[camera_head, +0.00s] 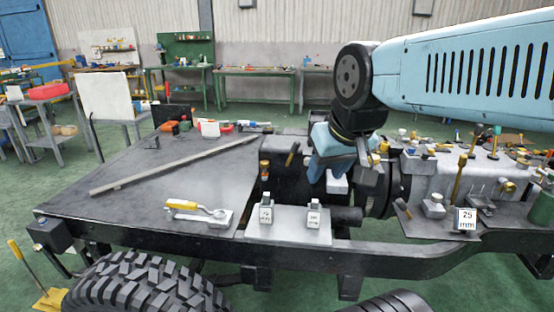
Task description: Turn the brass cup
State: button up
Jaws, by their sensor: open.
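My gripper (338,170) hangs jaws-down over the middle of the dark chassis, left of the pale engine block. Its jaws are apart, and I see nothing held between them. Several small brass-coloured parts show, and I cannot tell for sure which is the brass cup. One small brass piece (384,147) sits just right of the gripper. Another round brass fitting (507,187) is at the far right, well apart from the gripper. What lies directly behind the gripper and wrist is hidden.
A flat deck (130,205) at left carries a long bar (165,165) and a yellow-handled tool (185,205). A pale plate (288,232) holds two small blocks. An upright brass rod (459,178) stands near a "25 mm" sign (467,219). A tyre (145,285) is in front.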

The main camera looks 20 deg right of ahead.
aim_at(264, 164)
jog(key=z, duration=3.65)
jog(key=k, duration=0.15)
jog(key=u, duration=5)
jog(key=k, duration=0.1)
jog(key=z, duration=1.55)
jog(key=i, duration=0.5)
jog(key=u, duration=0.1)
